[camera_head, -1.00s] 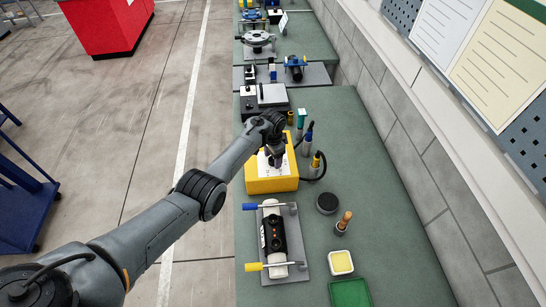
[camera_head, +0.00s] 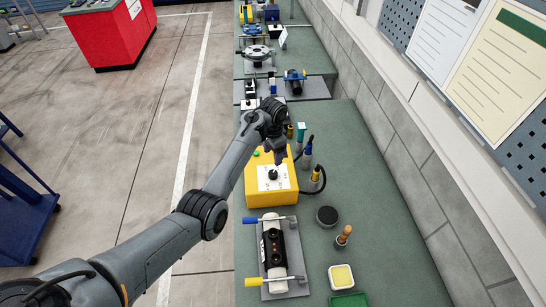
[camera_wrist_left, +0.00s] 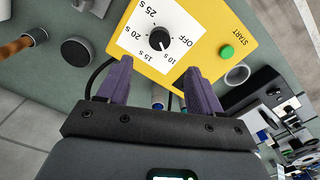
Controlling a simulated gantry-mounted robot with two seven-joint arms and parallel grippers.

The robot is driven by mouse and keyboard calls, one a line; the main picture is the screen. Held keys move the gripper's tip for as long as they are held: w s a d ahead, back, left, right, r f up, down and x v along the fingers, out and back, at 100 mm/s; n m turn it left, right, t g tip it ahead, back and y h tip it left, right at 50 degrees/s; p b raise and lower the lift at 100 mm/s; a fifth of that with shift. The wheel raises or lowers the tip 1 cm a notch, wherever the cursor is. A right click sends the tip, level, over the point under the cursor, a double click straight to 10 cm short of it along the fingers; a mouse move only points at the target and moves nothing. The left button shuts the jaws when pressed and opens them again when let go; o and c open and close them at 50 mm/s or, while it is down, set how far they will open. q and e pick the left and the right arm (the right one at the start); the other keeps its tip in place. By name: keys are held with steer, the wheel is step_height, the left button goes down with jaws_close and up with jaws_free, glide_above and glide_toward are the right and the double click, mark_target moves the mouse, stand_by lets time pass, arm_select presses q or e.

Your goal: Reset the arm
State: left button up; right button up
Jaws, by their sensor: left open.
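My left arm reaches in from the lower left of the head view. Its gripper (camera_head: 275,154) hangs just beyond the dial of a yellow timer box (camera_head: 285,197). In the left wrist view the two purple fingers (camera_wrist_left: 158,85) are apart with nothing between them. The yellow box (camera_wrist_left: 205,17) lies beyond the fingertips, with a black dial knob (camera_wrist_left: 158,40) on a white scale and a green START button (camera_wrist_left: 227,52). My right gripper does not show in either view.
Cabled probes (camera_head: 317,174) stand beside the box. A wall borders the right.

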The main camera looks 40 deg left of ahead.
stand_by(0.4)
arm_select(q)
steer(key=shift+n+t+y, duration=0.3)
steer(key=shift+t+y, duration=0.1)
steer(key=shift+y, duration=0.4)
steer(key=s+f, duration=0.1)
steer(key=s, duration=0.1)
steer(key=s+d+f+p, duration=0.1)
steer(key=s+f, duration=0.1)
steer(key=s, duration=0.1)
steer(key=s+d+f+p, duration=0.1)
steer(key=s+f, duration=0.1)
steer(key=s, duration=0.1)
steer(key=shift+s+f, duration=0.15)
steer(key=shift+s, duration=0.05)
steer(key=s+d+r+t+p, duration=0.1)
steer(key=s+d+r, duration=0.1)
steer(key=s+d, duration=0.3)
steer(key=s+d+r+t+h+p, duration=0.1)
steer(key=s+d+r, duration=0.2)
steer(key=s, duration=1)
steer(key=s+d+r+n+p, duration=0.1)
steer(key=s+d+r+p, duration=0.1)
steer(key=s+d, duration=0.6)
steer(key=shift+s+r+t+h, duration=0.35)
steer(key=shift+s+t+h, duration=0.05)
steer(key=shift+s, duration=0.55)
